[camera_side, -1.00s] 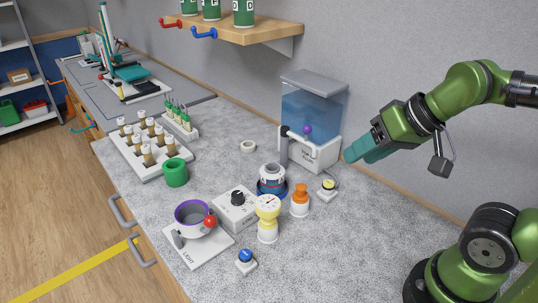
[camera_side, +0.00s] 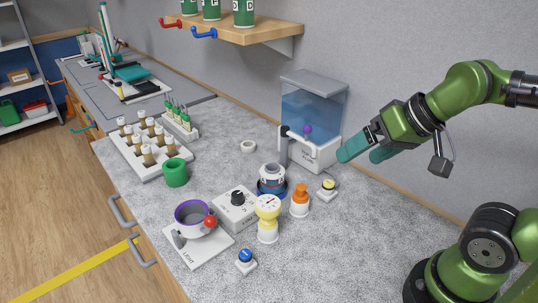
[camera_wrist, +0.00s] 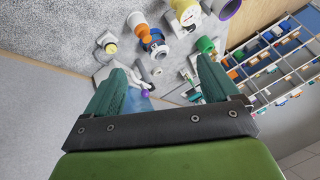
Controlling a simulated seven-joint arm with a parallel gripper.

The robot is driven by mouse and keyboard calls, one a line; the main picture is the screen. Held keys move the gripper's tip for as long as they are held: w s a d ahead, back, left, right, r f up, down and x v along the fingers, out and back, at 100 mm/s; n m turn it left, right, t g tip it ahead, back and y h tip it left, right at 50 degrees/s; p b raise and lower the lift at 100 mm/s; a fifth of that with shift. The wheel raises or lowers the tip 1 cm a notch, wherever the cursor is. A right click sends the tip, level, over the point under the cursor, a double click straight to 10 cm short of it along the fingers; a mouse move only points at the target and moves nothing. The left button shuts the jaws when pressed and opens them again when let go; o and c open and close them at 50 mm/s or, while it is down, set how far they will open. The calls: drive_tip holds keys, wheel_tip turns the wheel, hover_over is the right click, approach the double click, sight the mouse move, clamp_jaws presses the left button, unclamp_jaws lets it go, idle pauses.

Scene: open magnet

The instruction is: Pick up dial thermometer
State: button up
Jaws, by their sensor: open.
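The dial thermometer (camera_side: 268,208) has a round white dial on a yellow body. It stands upright in a pale holder at the front middle of the counter, and it shows at the top of the wrist view (camera_wrist: 186,10). My gripper (camera_side: 358,155) is open and empty, well to the right of and above the thermometer. Its two teal fingers are spread apart in the wrist view (camera_wrist: 161,72).
An orange-topped bottle (camera_side: 300,200) and a yellow button (camera_side: 328,186) stand between my gripper and the thermometer. A knob box (camera_side: 236,212) stands left of it, and a blue button (camera_side: 246,257) is in front. A water tank (camera_side: 313,115) stands behind.

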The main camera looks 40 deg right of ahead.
drive_tip(key=n+g+h, duration=0.2)
drive_tip(key=n+g, duration=0.2)
drive_tip(key=g, duration=0.3)
hover_over(268, 203)
wheel_tip(268, 203, down, 2)
drive_tip(key=f, duration=1.1)
drive_tip(key=shift+w+d+f, duration=0.1)
drive_tip(key=shift+d+f, duration=0.1)
drive_tip(key=shift+f, duration=0.15)
drive_tip(key=shift+a+f, duration=0.15)
drive_tip(key=shift+f, duration=2.55)
drive_tip(key=shift+c, duration=0.2)
drive_tip(key=c, duration=1.2)
drive_tip(key=shift+o, duration=0.2)
